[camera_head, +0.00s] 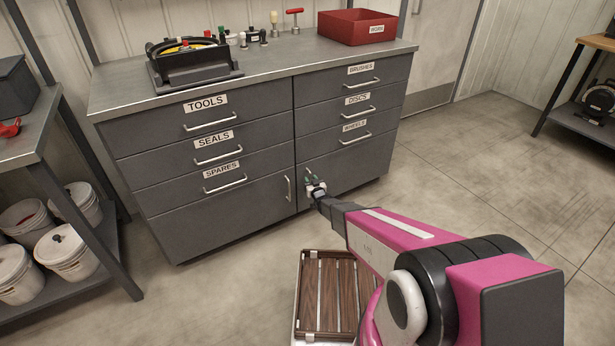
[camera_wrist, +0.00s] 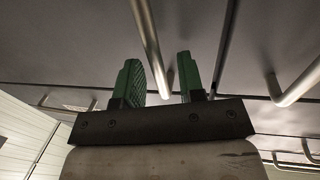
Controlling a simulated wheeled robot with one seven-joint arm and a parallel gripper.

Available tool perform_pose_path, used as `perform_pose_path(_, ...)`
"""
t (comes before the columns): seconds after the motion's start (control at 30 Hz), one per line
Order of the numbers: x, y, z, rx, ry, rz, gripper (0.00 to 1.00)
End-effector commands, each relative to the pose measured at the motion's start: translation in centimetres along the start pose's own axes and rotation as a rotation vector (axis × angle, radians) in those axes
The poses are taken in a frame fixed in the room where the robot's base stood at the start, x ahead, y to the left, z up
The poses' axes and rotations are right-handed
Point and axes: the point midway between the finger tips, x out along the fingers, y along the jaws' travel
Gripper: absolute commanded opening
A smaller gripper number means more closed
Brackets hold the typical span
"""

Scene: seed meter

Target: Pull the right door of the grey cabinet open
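The grey cabinet (camera_head: 230,244) stands against the back wall with its drawers and lower doors closed. Its right door (camera_head: 352,167) is the lower right front panel, flush with the cabinet. My gripper (camera_head: 313,187) is at the left side of this door, by its upright handle (camera_head: 308,174), which it partly hides. In the wrist view my gripper (camera_wrist: 162,82) has green fingers apart. A metal handle bar (camera_wrist: 149,42) runs into the gap between them. I cannot tell whether either finger touches it. The left door's handle (camera_head: 288,188) is close by on the left.
A shelf with white buckets (camera_head: 70,255) stands at left. A red box (camera_head: 357,27) sits on the cabinet top.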

Motion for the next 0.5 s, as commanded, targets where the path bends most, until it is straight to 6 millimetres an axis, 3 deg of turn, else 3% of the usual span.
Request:
perform_pose_path(0.37,0.19,0.05,-0.01,0.0,0.0,-0.001,0.36)
perform_pose_path(0.47,0.18,0.05,0.0,0.0,0.0,-0.001,0.04)
perform_pose_path(0.5,0.18,0.05,0.0,0.0,0.0,-0.001,0.0)
